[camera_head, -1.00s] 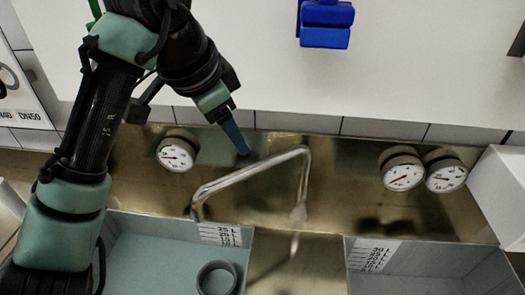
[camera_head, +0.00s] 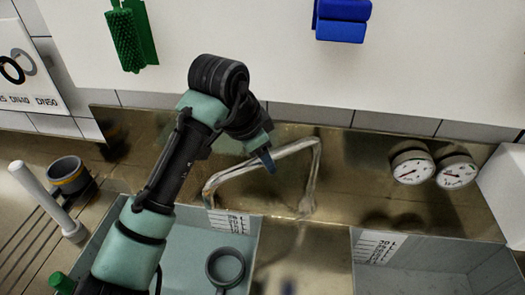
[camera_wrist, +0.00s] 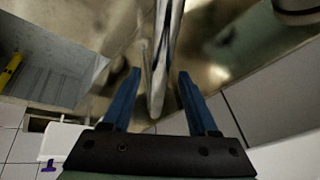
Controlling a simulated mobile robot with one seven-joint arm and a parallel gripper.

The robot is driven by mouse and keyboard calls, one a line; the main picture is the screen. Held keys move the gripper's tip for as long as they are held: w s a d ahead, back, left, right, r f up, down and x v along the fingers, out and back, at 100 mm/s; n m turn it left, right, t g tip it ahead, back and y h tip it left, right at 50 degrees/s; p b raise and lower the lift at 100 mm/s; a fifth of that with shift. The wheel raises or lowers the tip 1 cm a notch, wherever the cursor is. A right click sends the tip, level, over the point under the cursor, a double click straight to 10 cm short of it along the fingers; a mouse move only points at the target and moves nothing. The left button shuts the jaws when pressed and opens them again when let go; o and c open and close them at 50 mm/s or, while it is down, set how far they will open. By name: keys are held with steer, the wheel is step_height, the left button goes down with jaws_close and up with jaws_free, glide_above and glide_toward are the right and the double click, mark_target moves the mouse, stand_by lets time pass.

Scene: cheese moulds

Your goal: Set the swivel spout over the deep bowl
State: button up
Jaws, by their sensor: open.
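The swivel spout (camera_head: 268,158) is a bent metal tube behind the two basins. It rises from between them, and its long arm slants left to a downturned end (camera_head: 208,194) at the back edge of the left basin (camera_head: 190,252). The right basin (camera_head: 450,275) is grey with a litre scale; I cannot tell which basin is the deep bowl. My gripper (camera_head: 269,168) is at the spout's long arm in the head view. In the wrist view its blue fingers (camera_wrist: 162,88) are open, with the spout tube (camera_wrist: 159,65) appearing between them; contact is unclear.
A grey ring (camera_head: 225,267) lies in the left basin. Two gauges (camera_head: 430,167) sit on the metal back panel at right. A green brush (camera_head: 126,38) and a blue item (camera_head: 341,20) are above.

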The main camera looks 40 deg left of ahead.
jaws_close()
stand_by(1.4)
